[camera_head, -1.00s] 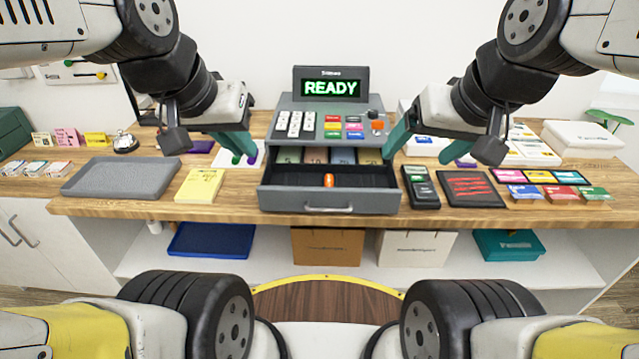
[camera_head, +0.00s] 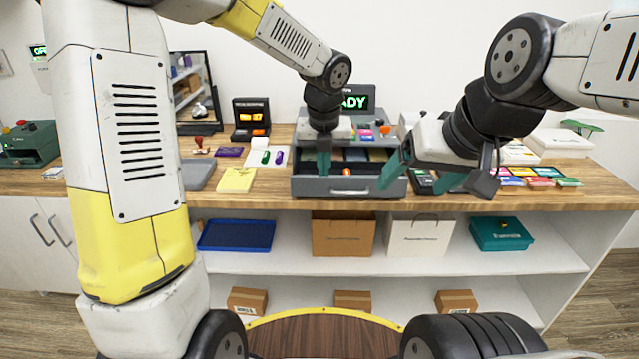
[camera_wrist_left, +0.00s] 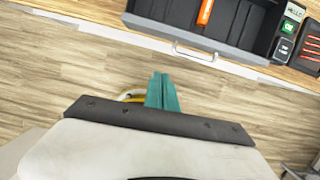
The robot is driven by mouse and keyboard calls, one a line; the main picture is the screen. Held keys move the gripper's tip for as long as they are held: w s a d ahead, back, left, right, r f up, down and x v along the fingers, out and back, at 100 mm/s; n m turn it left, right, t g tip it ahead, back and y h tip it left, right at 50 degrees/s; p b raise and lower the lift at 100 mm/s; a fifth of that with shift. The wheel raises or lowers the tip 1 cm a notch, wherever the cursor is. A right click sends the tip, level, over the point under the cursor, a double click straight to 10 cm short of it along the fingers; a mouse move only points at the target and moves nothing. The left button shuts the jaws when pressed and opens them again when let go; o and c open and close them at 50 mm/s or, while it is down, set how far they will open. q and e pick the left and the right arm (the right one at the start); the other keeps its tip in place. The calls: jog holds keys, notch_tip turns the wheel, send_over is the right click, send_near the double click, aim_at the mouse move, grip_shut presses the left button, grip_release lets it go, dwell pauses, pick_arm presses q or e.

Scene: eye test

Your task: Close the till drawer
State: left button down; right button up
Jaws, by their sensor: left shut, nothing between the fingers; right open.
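The till (camera_head: 384,132) stands on the wooden counter with a lit green display. Its drawer (camera_head: 368,188) is open, with the dark tray showing behind the grey front. In the left wrist view the open drawer (camera_wrist_left: 250,58) is at the top, with its silver handle (camera_wrist_left: 195,52) along the front. An orange item (camera_wrist_left: 205,12) lies in the tray. My left gripper (camera_head: 324,162) is shut and empty; its teal fingers (camera_wrist_left: 162,88) appear below the handle in the wrist view, apart from it. My right gripper (camera_head: 424,177) is open and empty at the drawer's right.
A yellow pad (camera_head: 237,180) and a grey tray (camera_head: 197,175) lie left of the till. A card terminal (camera_head: 421,182) lies to its right, partly behind my right gripper. Colored cards (camera_head: 525,171) lie further right. Bags and boxes fill the shelves below.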

aim_at(324, 185)
pick_arm(q)
jog(key=w+f, duration=0.1)
jog(key=f, duration=0.2)
jog(key=w+f, duration=0.2)
jog(key=f, duration=0.1)
jog(key=w+f, duration=0.2)
jog(key=f, duration=0.2)
jog(key=shift+w+d, duration=0.1)
jog(key=shift+w, duration=0.65)
